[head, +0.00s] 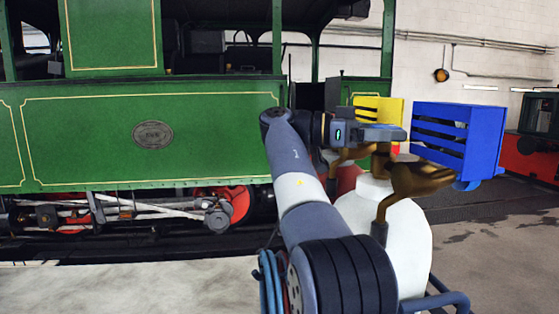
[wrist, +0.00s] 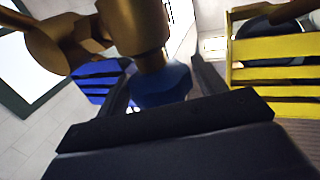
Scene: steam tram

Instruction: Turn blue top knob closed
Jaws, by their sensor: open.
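In the wrist view a blue faceted knob (wrist: 163,88) sits on a brass valve body (wrist: 137,30). My gripper (wrist: 163,82) is open, with one dark finger on each side of the knob. I cannot tell whether either finger touches it. In the head view my gripper (head: 397,134) is at the top of the brass fitting (head: 415,178) on a white cylinder (head: 390,235). The top knob cannot be made out there, behind or within the gripper.
A blue slatted box (head: 455,138) stands right of my gripper, with a small blue round part (head: 467,184) below it. A yellow slatted piece (head: 378,110) is just behind my gripper. The green tram (head: 100,135) fills the left. Open floor (head: 500,250) lies to the right.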

